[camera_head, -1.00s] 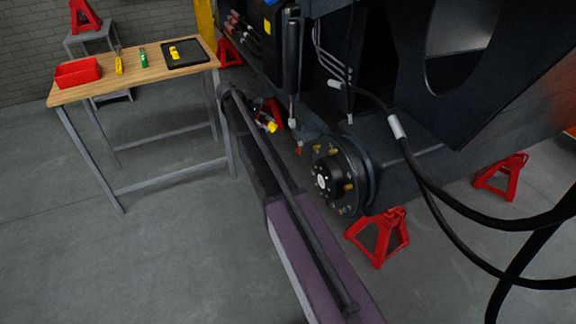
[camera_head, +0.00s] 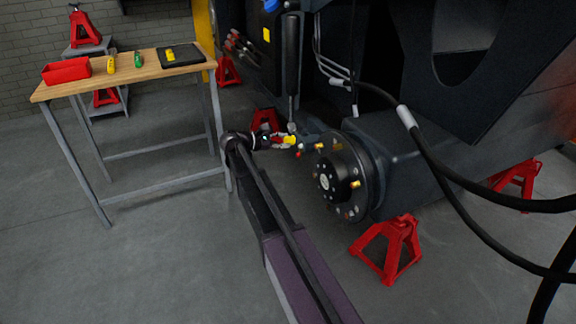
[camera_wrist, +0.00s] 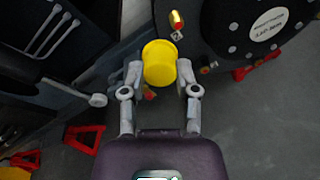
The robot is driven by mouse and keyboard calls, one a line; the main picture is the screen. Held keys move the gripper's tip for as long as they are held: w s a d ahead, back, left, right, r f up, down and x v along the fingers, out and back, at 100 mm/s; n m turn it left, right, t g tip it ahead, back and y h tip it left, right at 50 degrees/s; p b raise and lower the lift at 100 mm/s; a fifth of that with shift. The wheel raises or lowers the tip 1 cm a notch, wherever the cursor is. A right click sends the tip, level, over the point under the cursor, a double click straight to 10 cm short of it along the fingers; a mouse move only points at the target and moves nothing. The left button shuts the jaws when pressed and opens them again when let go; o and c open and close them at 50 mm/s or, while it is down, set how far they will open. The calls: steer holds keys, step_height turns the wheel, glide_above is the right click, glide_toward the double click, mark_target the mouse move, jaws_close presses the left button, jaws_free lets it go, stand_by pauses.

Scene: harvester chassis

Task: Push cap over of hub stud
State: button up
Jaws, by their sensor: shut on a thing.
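My gripper (camera_wrist: 161,78) is shut on a yellow cup-shaped cap (camera_wrist: 160,63), held between its two fingertips in the wrist view. The cap (camera_head: 290,140) also shows in the head view, just left of the round dark hub (camera_head: 335,180) and apart from it. The hub carries brass-coloured studs, one on its lower right face (camera_head: 355,184) and others near its upper rim. In the wrist view a brass stud (camera_wrist: 177,19) stands on the dark hub face (camera_wrist: 225,25), beyond and slightly right of the cap. The cap hides what lies directly behind it.
Red jack stands (camera_head: 388,250) stand under the chassis. Black hoses (camera_head: 440,165) hang at the right. A wooden-topped workbench (camera_head: 130,73) with a red bin (camera_head: 67,71), a black tray (camera_head: 182,56) and small items stands at the left. The floor between is clear.

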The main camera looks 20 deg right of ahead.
steer(key=shift+s+d+f+n+t+h+b, duration=0.15)
steer(key=shift+s+f+h+b, duration=0.25)
steer(key=shift+f+b, duration=0.5)
steer(key=shift+s+d+f+n+t+h+b, duration=0.1)
steer(key=shift+s+f+h+b, duration=0.35)
steer(key=shift+b, duration=0.85)
steer(key=shift+s+d+f+n+t+h+b, duration=0.15)
steer(key=shift+s+f+h+b, duration=0.2)
steer(key=shift+f+b, duration=0.6)
steer(key=shift+s+r, duration=0.1)
steer(key=shift+r, duration=0.15)
steer(key=d, duration=0.6)
steer(key=shift+w+d, duration=0.2)
steer(key=shift+d, duration=1.55)
steer(key=o, duration=0.9)
steer(key=shift+o, duration=0.2)
steer(key=shift+a, duration=0.15)
steer(key=shift+s+a, duration=0.1)
steer(key=shift+a, duration=2.3)
